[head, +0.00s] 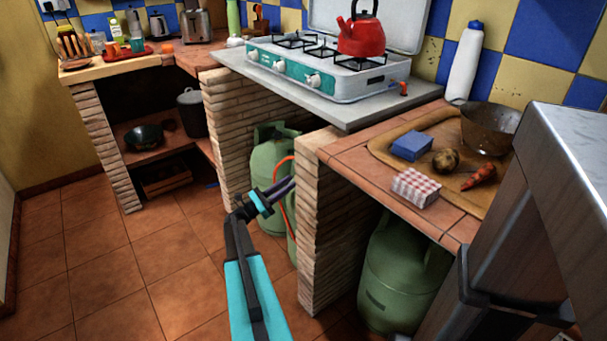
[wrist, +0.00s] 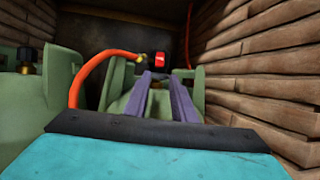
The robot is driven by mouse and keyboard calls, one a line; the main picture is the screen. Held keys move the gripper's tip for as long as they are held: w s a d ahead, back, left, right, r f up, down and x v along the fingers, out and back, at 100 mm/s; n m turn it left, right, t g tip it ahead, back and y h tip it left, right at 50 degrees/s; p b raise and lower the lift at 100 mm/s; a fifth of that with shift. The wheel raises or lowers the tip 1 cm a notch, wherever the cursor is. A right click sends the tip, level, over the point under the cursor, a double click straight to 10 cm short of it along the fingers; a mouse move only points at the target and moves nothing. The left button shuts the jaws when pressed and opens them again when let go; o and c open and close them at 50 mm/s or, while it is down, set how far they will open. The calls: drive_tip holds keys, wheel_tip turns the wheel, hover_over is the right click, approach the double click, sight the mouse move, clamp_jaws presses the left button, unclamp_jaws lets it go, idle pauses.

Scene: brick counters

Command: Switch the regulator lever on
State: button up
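In the wrist view, a small red part (wrist: 162,59) with a pale mark, apparently the regulator lever, sits at the top of a green gas cylinder (wrist: 120,95). An orange hose (wrist: 88,67) runs to a brass-coloured fitting (wrist: 143,57) just left of it. My gripper (wrist: 164,75) points at the red part, its two purple fingers apart with nothing between them. The fingertips appear short of the red part; the exact distance is unclear. In the head view, my gripper (head: 292,183) reaches into the bay under the stove, and the regulator is hidden there.
Brick walls (wrist: 260,75) flank the bay closely on the right. Another green cylinder with a brass valve (wrist: 25,58) stands at left. The stove (head: 330,75) with a red kettle (head: 362,36) is above. Tiled floor (head: 130,270) is clear at left.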

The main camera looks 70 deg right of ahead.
drive_tip(key=shift+b+x, duration=0.5)
drive_tip(key=shift+x, duration=3.3)
